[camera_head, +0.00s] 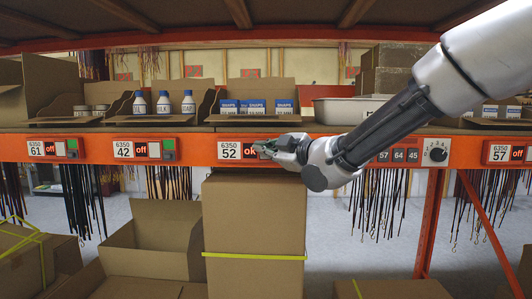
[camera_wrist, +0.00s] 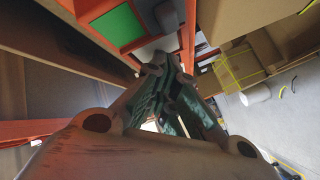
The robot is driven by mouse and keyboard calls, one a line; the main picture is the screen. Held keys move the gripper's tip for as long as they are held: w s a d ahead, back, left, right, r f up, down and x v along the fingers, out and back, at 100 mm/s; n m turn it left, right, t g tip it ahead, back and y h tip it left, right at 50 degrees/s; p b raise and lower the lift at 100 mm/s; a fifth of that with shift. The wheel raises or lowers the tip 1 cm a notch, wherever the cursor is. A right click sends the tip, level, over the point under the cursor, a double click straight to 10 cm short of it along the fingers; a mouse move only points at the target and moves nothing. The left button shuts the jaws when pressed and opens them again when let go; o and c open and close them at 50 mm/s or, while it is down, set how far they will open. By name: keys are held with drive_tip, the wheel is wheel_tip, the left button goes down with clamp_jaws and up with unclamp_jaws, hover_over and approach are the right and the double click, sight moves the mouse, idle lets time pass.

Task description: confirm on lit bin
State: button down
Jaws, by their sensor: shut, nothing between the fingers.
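The label unit marked 6350 52 (camera_head: 240,151) is on the orange shelf beam, and its small display reads "ok" in red. It sits below the bin of blue-labelled "SNAPS" boxes (camera_head: 253,107). My gripper (camera_head: 262,149) is shut and empty at the right end of this unit, its fingertips covering the place where the other units have their buttons. In the wrist view a green button (camera_wrist: 117,26) lies just above and left of my shut fingertips (camera_wrist: 160,62). I cannot tell whether the fingertips touch the unit.
Units 61 (camera_head: 45,148) and 42 (camera_head: 135,150) on the left and unit 57 (camera_head: 503,152) on the right read "off". A tall cardboard box (camera_head: 254,237) stands below my gripper. Dark straps hang under the beam.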

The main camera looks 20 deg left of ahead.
idle(0.4)
drive_tip(key=shift+s+d, duration=0.2)
drive_tip(key=shift+s, duration=0.6)
drive_tip(key=shift+s, duration=0.1)
drive_tip(key=s, duration=0.2)
drive_tip(key=s+d, duration=0.1)
drive_tip(key=s, duration=0.1)
drive_tip(key=shift+s, duration=0.35)
